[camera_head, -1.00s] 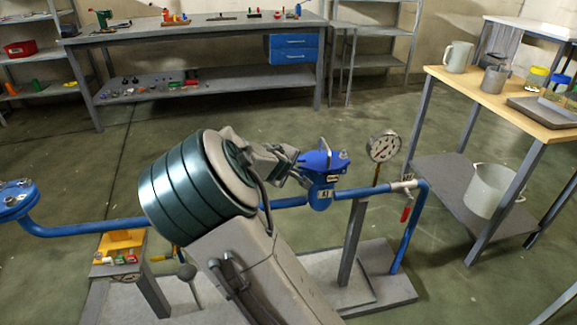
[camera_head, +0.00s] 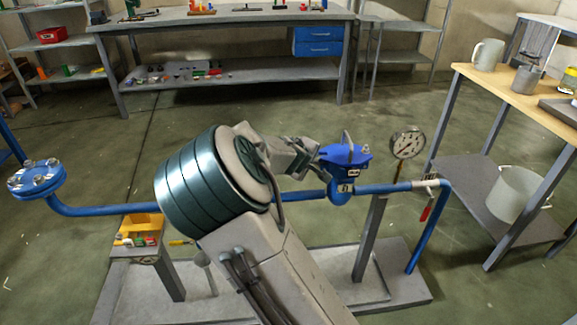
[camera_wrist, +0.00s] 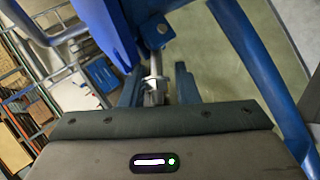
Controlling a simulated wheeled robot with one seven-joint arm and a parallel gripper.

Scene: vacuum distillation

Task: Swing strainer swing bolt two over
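The blue strainer (camera_head: 345,158) sits in the blue pipe run, with a handle loop on its top. My gripper (camera_head: 316,158) is at its left side, partly hidden by my arm. In the wrist view, a metallic swing bolt with a nut (camera_wrist: 154,88) stands between the two dark fingers of my gripper (camera_wrist: 158,88). The fingers are apart, with a gap seen beside the bolt, so it does not look clamped. The blue strainer body (camera_wrist: 113,32) fills the upper left of that view. The other swing bolts are too small or hidden to tell apart.
A pressure gauge (camera_head: 408,143) stands just right of the strainer. A red-handled valve (camera_head: 426,207) is on the pipe farther right. A bolted blue flange (camera_head: 37,180) is at the left. A wooden-topped table (camera_head: 520,92) stands at the right.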

